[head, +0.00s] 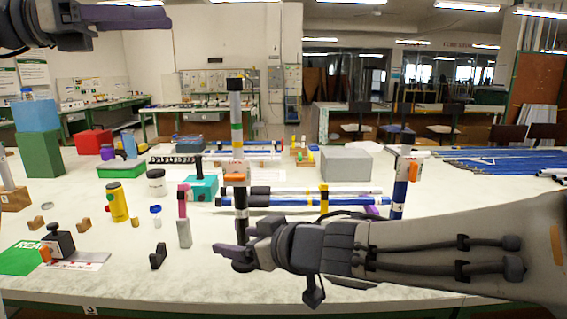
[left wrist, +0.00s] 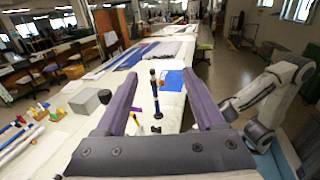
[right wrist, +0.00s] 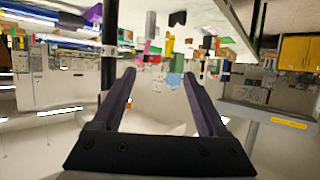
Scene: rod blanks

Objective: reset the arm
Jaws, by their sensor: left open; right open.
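My left gripper (head: 130,14) is high at the upper left of the head view, well above the table. In the left wrist view its purple fingers (left wrist: 163,76) are spread wide with nothing between them. My right gripper (head: 238,248) is low over the front of the table in the head view, by the lower part of a dark upright rod (head: 237,112). In the right wrist view its fingers (right wrist: 158,76) are apart and empty. The rod (right wrist: 109,48) shows there outside the left finger; I cannot tell whether they touch.
The rod carries an orange clamp (head: 236,177). A second upright blue rod (head: 399,200) stands to the right, beyond the right forearm. Lying blue rods (head: 290,201), a yellow bottle (head: 117,202), a pink-topped piece (head: 184,230) and a grey box (head: 346,163) are on the white table.

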